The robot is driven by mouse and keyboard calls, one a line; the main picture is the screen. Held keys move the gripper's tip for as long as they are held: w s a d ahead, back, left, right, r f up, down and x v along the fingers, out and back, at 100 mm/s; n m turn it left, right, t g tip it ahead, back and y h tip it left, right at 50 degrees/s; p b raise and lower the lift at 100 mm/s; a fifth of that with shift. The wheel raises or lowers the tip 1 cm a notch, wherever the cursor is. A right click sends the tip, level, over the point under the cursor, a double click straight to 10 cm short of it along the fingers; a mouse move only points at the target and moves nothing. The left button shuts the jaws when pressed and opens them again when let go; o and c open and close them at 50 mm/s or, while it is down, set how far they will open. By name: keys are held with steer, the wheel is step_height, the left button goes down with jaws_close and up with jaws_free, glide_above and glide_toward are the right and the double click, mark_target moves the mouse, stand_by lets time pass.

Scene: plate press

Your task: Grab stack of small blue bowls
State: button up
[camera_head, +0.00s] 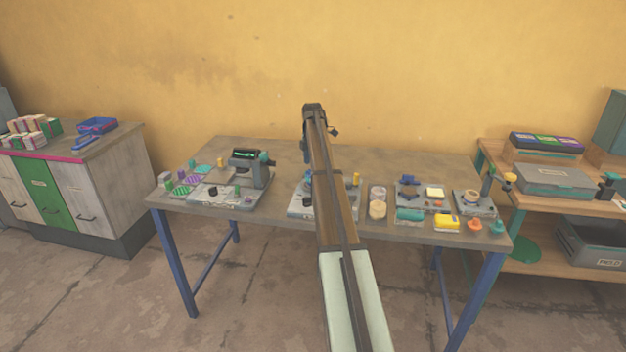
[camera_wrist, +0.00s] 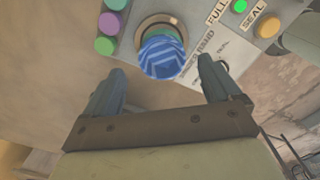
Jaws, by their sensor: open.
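The stack of small blue bowls (camera_wrist: 162,54) shows in the wrist view as a striped blue rounded shape. It sits in a round brown ring (camera_wrist: 158,22) on a pale panel, with a green edge showing at its upper side. My gripper (camera_wrist: 162,66) is open and empty, one finger to the left of the stack and one to the right. I cannot tell whether the fingertips are level with the stack; neither finger visibly touches it. In the head view my arm reaches over the middle of the table and hides most of that station.
The worktable (camera_head: 270,148) holds a dark press (camera_head: 247,168) on the left and several small parts on the right. In the wrist view, purple and green round pieces (camera_wrist: 112,22) lie left of the stack. A panel with a green light (camera_wrist: 240,6) and orange button (camera_wrist: 267,27) is to the right.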

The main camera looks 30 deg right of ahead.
steer(key=shift+s+f, duration=0.15)
steer(key=shift+f, duration=2.55)
steer(key=shift+c, duration=0.2)
steer(key=c, duration=1.1)
